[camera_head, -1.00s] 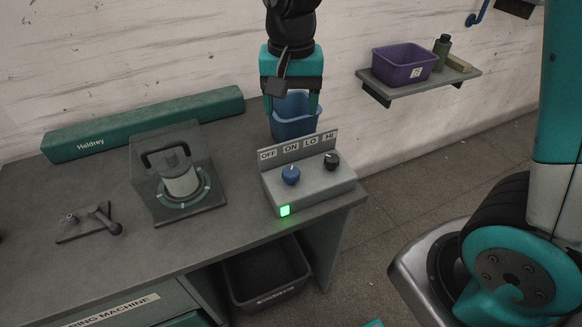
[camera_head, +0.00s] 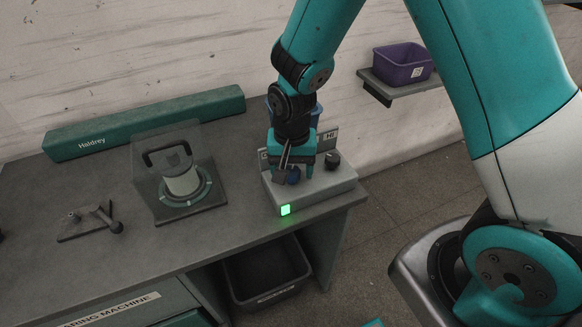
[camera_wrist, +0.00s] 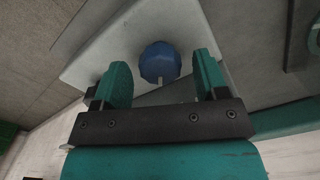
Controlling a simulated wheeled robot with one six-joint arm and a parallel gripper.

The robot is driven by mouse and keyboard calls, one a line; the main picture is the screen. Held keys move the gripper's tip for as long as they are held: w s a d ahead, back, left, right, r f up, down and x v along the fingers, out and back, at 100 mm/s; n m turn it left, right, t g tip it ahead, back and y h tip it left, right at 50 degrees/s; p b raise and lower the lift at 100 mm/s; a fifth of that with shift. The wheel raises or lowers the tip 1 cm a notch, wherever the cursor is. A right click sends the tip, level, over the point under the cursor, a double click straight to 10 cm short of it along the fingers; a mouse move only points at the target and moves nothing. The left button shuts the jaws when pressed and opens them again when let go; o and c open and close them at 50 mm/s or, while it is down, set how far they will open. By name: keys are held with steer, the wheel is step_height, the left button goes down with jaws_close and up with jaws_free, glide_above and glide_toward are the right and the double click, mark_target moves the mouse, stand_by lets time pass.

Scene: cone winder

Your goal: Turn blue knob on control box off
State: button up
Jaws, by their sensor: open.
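The control box (camera_head: 322,190) is a grey box at the right end of the bench, with a lit green light (camera_head: 285,210) on its front. The blue knob (camera_head: 293,175) is partly hidden by my gripper in the head view. In the wrist view the blue knob (camera_wrist: 160,62) lies ahead, between the two teal fingers and just beyond their tips, with a pale pointer mark on its near side. My gripper (camera_wrist: 160,80) is open and empty, pointing down over the knob. I cannot tell whether the fingers touch it. The label plate behind is mostly covered; "HI" shows.
A black knob (camera_head: 332,160) sits on the box close to the right of my gripper. A clear-covered device (camera_head: 182,180) and a green Haldrey bar (camera_head: 145,122) are to the left. Bare bench lies between device and box.

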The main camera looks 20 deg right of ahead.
steer(key=shift+f, duration=0.15)
steer(key=shift+c, duration=0.5)
steer(key=c, duration=0.8)
steer(key=shift+c, duration=0.2)
steer(key=shift+n, duration=0.3)
steer(key=n+p, duration=0.1)
steer(key=n, duration=1.2)
steer(key=shift+p, duration=0.4)
steer(key=shift+n, duration=0.3)
